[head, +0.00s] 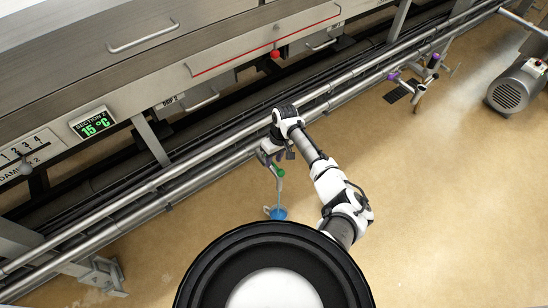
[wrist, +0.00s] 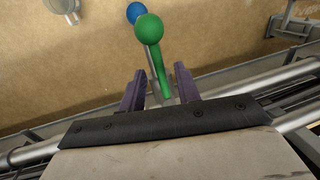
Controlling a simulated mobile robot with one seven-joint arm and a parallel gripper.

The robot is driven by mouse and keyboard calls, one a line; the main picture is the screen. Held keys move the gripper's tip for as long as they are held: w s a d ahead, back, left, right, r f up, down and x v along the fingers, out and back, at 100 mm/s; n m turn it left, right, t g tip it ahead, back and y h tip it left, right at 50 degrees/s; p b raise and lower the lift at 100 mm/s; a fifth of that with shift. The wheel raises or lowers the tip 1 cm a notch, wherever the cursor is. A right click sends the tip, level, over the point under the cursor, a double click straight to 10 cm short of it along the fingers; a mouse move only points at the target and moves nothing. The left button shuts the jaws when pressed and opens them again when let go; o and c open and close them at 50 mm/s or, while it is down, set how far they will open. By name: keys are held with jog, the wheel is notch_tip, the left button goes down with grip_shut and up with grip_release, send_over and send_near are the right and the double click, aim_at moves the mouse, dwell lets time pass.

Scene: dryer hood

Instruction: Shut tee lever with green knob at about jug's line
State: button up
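The tee lever's green knob (head: 280,172) hangs just below my gripper (head: 271,157) in the head view. In the wrist view the round green knob (wrist: 149,28) tops a green lever (wrist: 160,72) that runs between the two purple fingers of my gripper (wrist: 158,80). The fingers stand apart, one on each side of the lever; I cannot tell whether either touches it. A round blue shape (wrist: 136,12) shows beside the knob. The jug's outline and its line cannot be made out.
Long steel pipes (head: 210,173) run diagonally beside my gripper. The steel dryer housing (head: 120,88) and its display (head: 93,124) are at upper left. A second fitting with purple parts (head: 432,62) and a grey motor (head: 515,88) are at right. Tan floor lies open below.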

jog(key=shift+f, duration=0.1)
jog(key=shift+c, duration=0.4)
grip_shut()
